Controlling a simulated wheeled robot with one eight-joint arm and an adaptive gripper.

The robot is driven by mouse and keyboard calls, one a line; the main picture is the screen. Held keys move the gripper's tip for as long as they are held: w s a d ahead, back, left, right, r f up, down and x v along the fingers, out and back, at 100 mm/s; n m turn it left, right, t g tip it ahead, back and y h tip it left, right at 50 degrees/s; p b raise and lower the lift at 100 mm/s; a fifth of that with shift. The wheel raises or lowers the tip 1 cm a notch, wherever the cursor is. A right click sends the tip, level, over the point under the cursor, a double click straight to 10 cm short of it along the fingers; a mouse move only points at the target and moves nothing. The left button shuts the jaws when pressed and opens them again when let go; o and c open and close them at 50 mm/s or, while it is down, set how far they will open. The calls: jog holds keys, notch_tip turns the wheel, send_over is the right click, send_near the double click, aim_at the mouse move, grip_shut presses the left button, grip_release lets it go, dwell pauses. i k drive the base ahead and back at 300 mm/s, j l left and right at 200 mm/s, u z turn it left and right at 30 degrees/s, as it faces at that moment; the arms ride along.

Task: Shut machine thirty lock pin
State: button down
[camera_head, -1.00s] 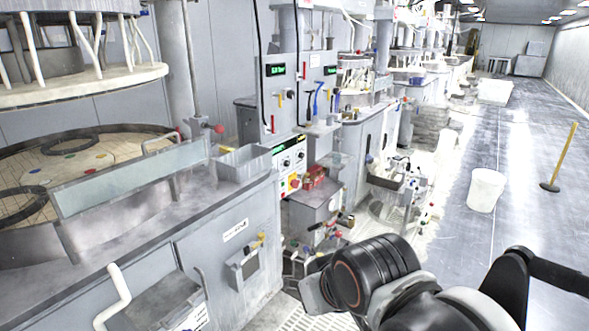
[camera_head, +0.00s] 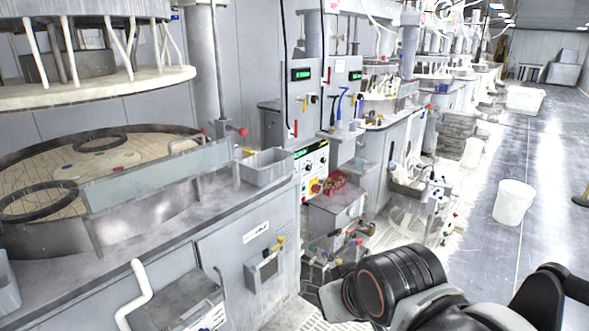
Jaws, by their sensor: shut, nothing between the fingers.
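A polishing machine stands at the left, with a round platen (camera_head: 60,190) below a raised upper plate (camera_head: 90,92). A red knob (camera_head: 243,131) sits on a short rod beside the machine's grey column (camera_head: 207,80). I cannot tell whether this is the lock pin, and no machine number is readable. A small yellow-topped fitting (camera_head: 280,241) is on the cabinet front. My arm reaches in from the bottom right, showing a black ribbed link. The fingers of my gripper do not show.
A grey bin (camera_head: 266,167) stands on the machine's worktop. A control panel (camera_head: 311,165) with buttons is beyond it. A white bent pipe (camera_head: 137,295) stands in front at bottom left. A white bucket (camera_head: 513,202) is on the aisle floor, which is otherwise mostly clear.

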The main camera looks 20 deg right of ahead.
aim_at(243, 131)
jog(key=i+l, duration=0.25)
jog(key=i, duration=0.25)
jog(key=i+l, duration=0.2)
jog(key=i, duration=0.25)
jog(key=i+l+z, duration=0.1)
jog(key=i+l, duration=0.15)
jog(key=i, duration=0.25)
jog(key=i+l, duration=0.2)
jog(key=i, duration=0.3)
